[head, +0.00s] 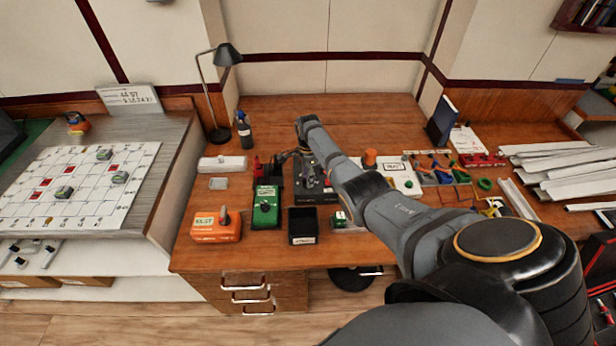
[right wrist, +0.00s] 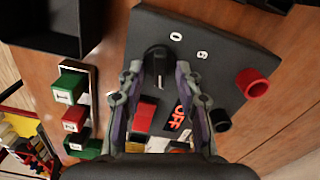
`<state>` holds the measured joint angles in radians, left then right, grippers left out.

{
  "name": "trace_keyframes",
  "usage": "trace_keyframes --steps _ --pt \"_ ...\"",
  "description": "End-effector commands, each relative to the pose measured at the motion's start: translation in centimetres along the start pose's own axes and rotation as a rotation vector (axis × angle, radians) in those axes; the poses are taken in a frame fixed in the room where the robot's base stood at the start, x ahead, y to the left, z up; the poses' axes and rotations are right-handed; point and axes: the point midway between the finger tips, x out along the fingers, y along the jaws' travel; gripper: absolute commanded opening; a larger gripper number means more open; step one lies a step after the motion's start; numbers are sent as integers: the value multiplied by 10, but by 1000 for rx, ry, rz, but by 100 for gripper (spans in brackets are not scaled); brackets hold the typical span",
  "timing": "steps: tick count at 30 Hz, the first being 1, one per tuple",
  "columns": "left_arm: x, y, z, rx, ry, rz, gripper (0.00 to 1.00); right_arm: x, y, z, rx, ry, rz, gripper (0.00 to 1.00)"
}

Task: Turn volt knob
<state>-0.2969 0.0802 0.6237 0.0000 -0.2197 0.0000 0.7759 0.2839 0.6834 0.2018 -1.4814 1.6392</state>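The volt knob (right wrist: 158,66) is a round black knob with a pale pointer line, on a dark panel (right wrist: 225,55) with white marks beside it. My right gripper (right wrist: 158,72) is open in the right wrist view, with one finger on each side of the knob. Small gaps seem to show between fingers and knob; contact is unclear. In the head view my right gripper (head: 308,174) is over the dark panel on the desk, and the knob cannot be made out there. My left gripper is not in view.
The panel also carries a red switch (right wrist: 145,113), an OFF display (right wrist: 177,118), a red terminal (right wrist: 253,83) and a black terminal (right wrist: 220,120). A block with green and red buttons (right wrist: 70,88) and a black bin (head: 302,226) stand close by. A green meter (head: 266,207) is to the left.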

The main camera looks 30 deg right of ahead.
Motion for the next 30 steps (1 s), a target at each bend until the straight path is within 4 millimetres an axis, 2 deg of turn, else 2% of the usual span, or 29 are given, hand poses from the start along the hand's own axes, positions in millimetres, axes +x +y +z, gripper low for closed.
trace_keyframes --steps 1,6,9,20,30 --pt "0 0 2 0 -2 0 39 0 0 0 0 0 0 34" --pt "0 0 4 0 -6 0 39 0 0 0 0 0 0 10" --pt "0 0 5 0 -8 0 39 0 0 0 0 0 0 0" --pt "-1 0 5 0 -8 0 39 -1 0 0 -24 0 1 0" --pt "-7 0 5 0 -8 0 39 -2 -1 0 -224 0 1 0"
